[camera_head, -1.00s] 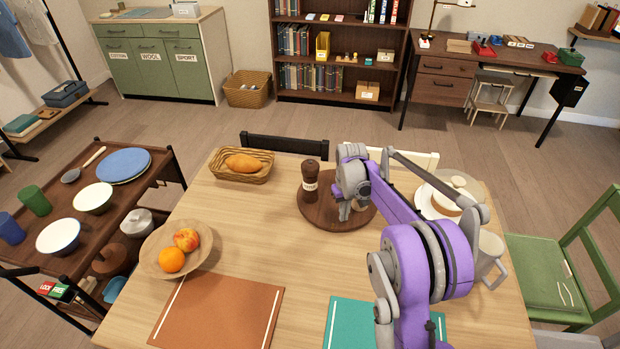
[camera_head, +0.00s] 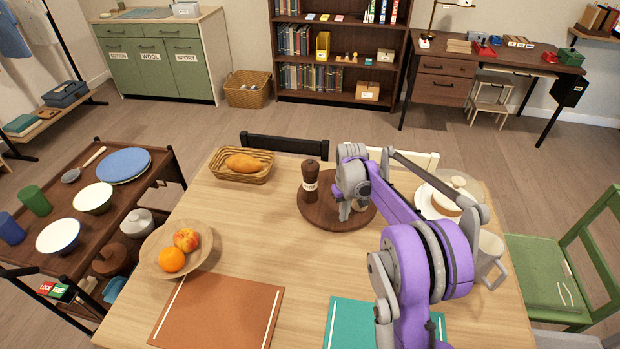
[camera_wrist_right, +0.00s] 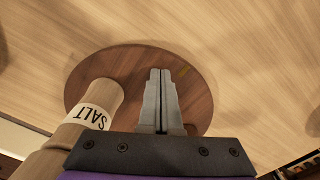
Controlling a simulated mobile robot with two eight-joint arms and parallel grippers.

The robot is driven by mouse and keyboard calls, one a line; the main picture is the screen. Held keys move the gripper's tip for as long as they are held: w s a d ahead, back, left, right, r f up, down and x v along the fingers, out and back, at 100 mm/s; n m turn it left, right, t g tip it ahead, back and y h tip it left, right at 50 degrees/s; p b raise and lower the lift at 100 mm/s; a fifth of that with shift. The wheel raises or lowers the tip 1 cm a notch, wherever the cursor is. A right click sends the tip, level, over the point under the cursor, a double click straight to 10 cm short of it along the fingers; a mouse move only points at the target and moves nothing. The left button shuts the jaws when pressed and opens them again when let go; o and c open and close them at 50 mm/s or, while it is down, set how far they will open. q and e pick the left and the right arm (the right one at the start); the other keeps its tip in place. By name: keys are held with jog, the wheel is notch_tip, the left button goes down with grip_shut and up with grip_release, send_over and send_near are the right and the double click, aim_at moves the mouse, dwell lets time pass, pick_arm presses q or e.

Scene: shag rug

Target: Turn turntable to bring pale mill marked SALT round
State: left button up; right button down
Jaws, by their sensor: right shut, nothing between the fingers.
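The round dark wooden turntable (camera_head: 322,216) lies on the table at its far middle. A dark brown mill (camera_head: 310,180) with a pale label stands upright on its left part; I cannot read the label. My right gripper (camera_head: 345,212) is over the right part of the turntable, shut and empty. In the right wrist view the shut fingers (camera_wrist_right: 160,88) are over the turntable (camera_wrist_right: 140,62), and the pale mill marked SALT (camera_wrist_right: 97,108) is close beside them on the left. In the head view the arm mostly hides that mill. My left gripper is not in view.
On the table (camera_head: 250,225) are a bread basket (camera_head: 243,176), a fruit bowl (camera_head: 160,262), a brown placemat (camera_head: 220,315), a teal placemat (camera_head: 340,322), a white plate (camera_head: 427,207) and a pale mug (camera_head: 490,250). The table left of the turntable is clear.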

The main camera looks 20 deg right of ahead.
aim_at(327, 221)
jog(key=shift+f+b, duration=0.6)
jog(key=shift+f, duration=0.3)
dwell(1.0)
jog(key=shift+a, duration=0.15)
jog(key=shift+w+a, duration=0.2)
jog(key=shift+a, duration=0.6)
jog(key=shift+w+a, duration=0.35)
jog(key=shift+a, duration=0.25)
jog(key=shift+w+a, duration=0.1)
dwell(0.4)
jog(key=shift+w+a, duration=0.35)
jog(key=shift+a, duration=0.15)
jog(key=shift+w+a, duration=0.1)
jog(key=shift+w, duration=0.05)
dwell(0.3)
